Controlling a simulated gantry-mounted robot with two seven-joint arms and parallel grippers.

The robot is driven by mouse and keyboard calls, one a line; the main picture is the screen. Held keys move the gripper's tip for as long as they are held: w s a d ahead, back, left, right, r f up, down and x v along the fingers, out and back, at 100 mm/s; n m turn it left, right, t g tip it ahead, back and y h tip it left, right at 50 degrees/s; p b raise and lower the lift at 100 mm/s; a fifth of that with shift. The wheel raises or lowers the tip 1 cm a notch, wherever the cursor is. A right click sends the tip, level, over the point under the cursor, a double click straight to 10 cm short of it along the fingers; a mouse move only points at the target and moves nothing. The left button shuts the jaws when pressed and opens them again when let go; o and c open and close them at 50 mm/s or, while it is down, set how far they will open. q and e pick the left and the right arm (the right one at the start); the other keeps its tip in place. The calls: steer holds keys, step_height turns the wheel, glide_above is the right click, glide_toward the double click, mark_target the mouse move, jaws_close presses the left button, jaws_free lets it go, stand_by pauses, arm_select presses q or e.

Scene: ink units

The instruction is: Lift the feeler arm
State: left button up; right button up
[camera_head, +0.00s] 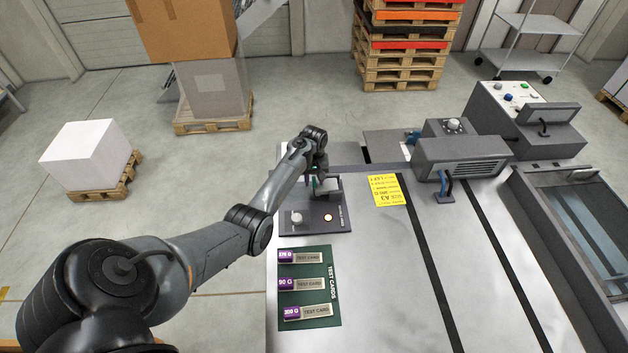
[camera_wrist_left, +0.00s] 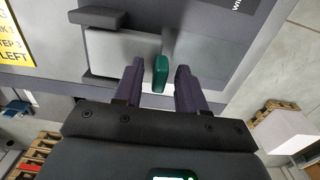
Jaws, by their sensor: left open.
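The feeler arm's green tab (camera_wrist_left: 160,73) stands upright in the left wrist view, above a light metal plate. My left gripper (camera_wrist_left: 158,82) is open, with one dark finger on each side of the green tab. Gaps show between the tab and both fingers, so it is not gripped. In the head view, my left gripper (camera_head: 318,178) is at the back of the grey feeler unit (camera_head: 322,222), and the arm mostly hides the tab there. My right gripper is not in view.
A green mat (camera_head: 328,265) with purple-ended test cards lies in front of the unit. A yellow label (camera_head: 386,190) lies to its right. A grey machine head (camera_head: 460,158) stands further right. The bench surface (camera_head: 375,290) between is clear.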

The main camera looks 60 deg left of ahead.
arm_select(q)
steer(key=shift+f, duration=0.1)
jaws_close()
stand_by(0.5)
